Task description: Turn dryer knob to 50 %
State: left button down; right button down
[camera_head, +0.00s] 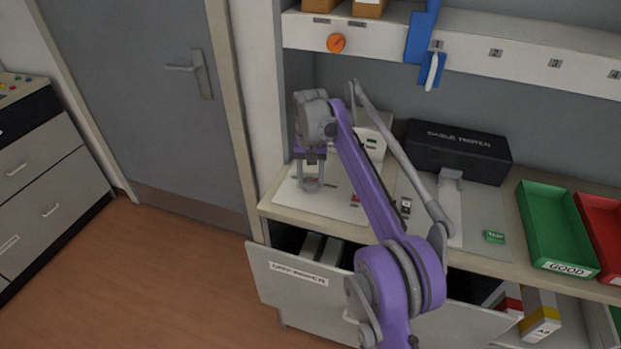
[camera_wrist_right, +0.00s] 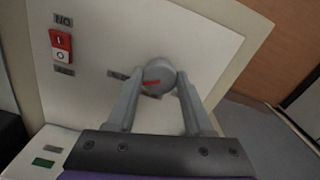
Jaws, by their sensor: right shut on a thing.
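The dryer knob (camera_wrist_right: 160,74) is a round grey knob with a red mark, seen in the right wrist view. The mark lies nearly level, toward the picture's left. My right gripper (camera_wrist_right: 158,88) has one finger on each side of the knob and is shut on it. In the head view my right gripper (camera_head: 311,184) points down at the pale panel (camera_head: 336,207) on the counter, and the knob is hidden there. A red and white switch (camera_wrist_right: 62,46) sits on the same panel, left of the knob in the wrist view. My left gripper is not in view.
Green (camera_head: 557,232) and red trays are at the right. An orange knob (camera_head: 336,43) is on the shelf edge above. An open drawer (camera_head: 300,284) juts out below.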

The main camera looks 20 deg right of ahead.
jog(key=shift+r+n+p, duration=0.1)
jog(key=shift+n+p, duration=0.7)
jog(key=shift+n, duration=0.3)
jog(key=n+p, duration=0.1)
jog(key=n, duration=0.1)
jog(key=shift+n, duration=0.3)
jog(key=n+p, duration=0.2)
jog(key=n, duration=0.4)
jog(key=shift+p, duration=0.3)
jog(key=n+p, duration=0.1)
jog(key=n, duration=0.5)
jog(key=shift+n, duration=0.3)
jog(key=n+p, duration=0.1)
jog(key=n, duration=0.5)
jog(key=shift+n, duration=0.4)
jog(key=shift+c, duration=1.4)
grip_release()
